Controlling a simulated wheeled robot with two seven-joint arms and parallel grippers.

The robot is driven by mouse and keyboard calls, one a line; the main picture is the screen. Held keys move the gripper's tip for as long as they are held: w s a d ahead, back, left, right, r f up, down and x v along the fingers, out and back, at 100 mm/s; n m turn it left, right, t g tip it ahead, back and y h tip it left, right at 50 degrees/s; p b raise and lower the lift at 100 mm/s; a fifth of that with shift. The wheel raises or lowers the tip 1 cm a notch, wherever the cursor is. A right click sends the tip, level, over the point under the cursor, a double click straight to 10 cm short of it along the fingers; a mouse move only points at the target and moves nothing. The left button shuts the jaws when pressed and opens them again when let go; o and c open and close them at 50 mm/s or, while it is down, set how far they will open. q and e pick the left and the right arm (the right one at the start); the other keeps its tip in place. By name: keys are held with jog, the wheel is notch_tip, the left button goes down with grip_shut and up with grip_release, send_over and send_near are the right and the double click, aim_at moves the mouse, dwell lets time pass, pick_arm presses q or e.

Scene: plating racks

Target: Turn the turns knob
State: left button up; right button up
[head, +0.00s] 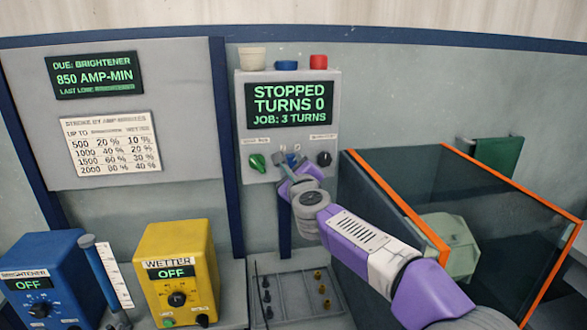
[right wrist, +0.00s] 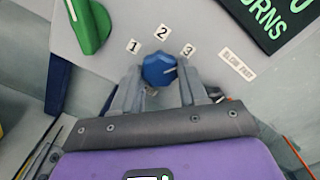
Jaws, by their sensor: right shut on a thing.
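The turns knob (right wrist: 159,70) is a blue faceted knob with the labels 1, 2 and 3 around it, seen in the right wrist view. Its pale pointer line leans right, toward the 3. My right gripper (right wrist: 157,84) is shut on it, one finger on each side. In the head view my right gripper (head: 289,164) reaches the lower part of the grey control panel (head: 240,110) and hides most of the knob. The panel's display (head: 289,105) reads STOPPED, TURNS 0, JOB: 3 TURNS. My left gripper is not in view.
A green knob (head: 257,162) sits left of the turns knob and a black knob (head: 323,158) right of it. An orange-edged glass tank (head: 490,220) stands right. A yellow WETTER box (head: 180,250) and a blue BRIGHTENER box (head: 45,245) stand lower left.

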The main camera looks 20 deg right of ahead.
dwell(0.4)
jog(key=o, duration=1.1)
jog(key=shift+c, duration=0.2)
jog(key=v, duration=0.7)
jog(key=shift+s, duration=0.3)
